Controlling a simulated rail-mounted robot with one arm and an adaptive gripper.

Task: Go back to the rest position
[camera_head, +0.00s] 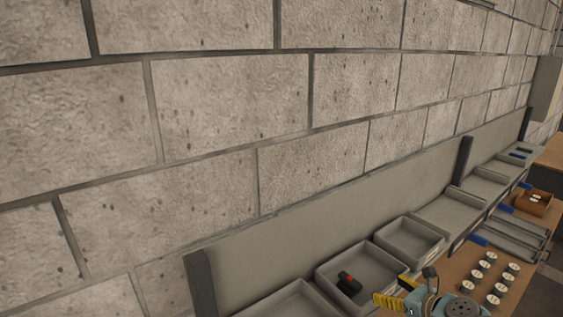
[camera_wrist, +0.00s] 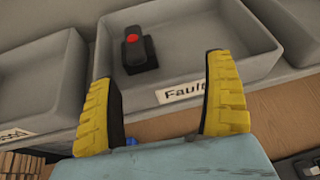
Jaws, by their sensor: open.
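My gripper (camera_wrist: 163,107) is open, with its two yellow ribbed fingers spread apart and nothing between them. In the wrist view it is at the front edge of a grey bin (camera_wrist: 188,72) whose label reads "Fault", with the rest of the word hidden by the right finger. A black part with a red top (camera_wrist: 137,50) lies in that bin, beyond the fingertips and apart from them.
More grey bins (camera_head: 411,239) stand in a row along the wall. A wooden table (camera_head: 470,262) carries several round white-topped parts (camera_head: 491,257). Grey rails (camera_head: 515,235) and a brown box (camera_head: 533,201) lie further back. A stone block wall (camera_head: 230,100) fills the left.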

